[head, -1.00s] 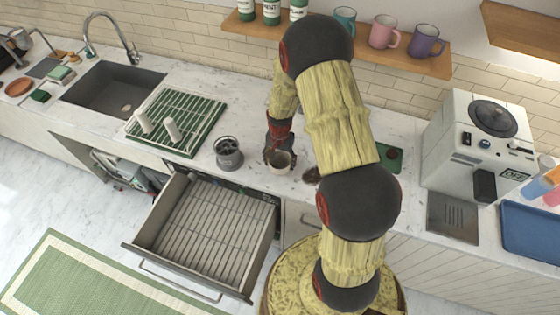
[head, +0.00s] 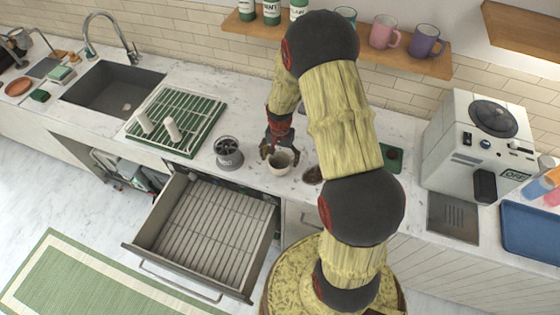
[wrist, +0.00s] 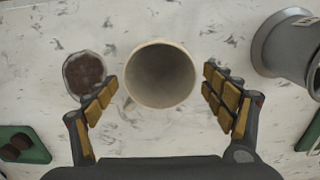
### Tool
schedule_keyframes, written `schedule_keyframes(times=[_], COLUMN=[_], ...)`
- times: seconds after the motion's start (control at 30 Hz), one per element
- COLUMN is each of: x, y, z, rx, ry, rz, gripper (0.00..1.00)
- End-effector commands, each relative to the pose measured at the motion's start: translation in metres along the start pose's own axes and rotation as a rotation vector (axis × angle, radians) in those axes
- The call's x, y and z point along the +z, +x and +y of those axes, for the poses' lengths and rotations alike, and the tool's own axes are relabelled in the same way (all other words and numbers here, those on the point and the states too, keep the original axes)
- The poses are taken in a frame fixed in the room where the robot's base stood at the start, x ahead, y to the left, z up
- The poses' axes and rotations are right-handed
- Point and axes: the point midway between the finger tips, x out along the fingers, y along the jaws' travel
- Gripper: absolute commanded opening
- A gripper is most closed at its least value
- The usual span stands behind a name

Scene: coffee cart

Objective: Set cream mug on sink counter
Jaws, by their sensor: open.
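The cream mug (head: 280,164) stands on the counter near its front edge, behind the open drawer. In the wrist view the mug (wrist: 160,75) is seen from above, upright and empty, with its round mouth facing the camera. My gripper (head: 279,151) is above and just behind the mug. In the wrist view my gripper (wrist: 164,98) is open, with one finger on each side of the mug and visible gaps to both. The sink (head: 114,90) is at the left, and the sink counter (head: 88,127) runs around it.
A dark grinder-like container (head: 228,153) stands left of the mug. A small round dish of brown grounds (wrist: 84,73) lies close to the left finger. A green drying rack (head: 178,120) lies right of the sink. An open drawer (head: 205,230) juts out in front.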

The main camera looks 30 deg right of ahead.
Motion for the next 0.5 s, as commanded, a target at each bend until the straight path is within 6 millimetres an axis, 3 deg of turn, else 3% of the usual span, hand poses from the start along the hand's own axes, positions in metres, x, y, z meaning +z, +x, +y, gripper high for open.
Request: schedule_keyframes(times=[0.3,0.5], x=[-0.001,0.000], y=[-0.067,-0.092], z=[-0.001,0.000], rx=[-0.002,-0.001], ry=[0.000,0.000], rz=[0.004,0.001], gripper=[0.83,0.83])
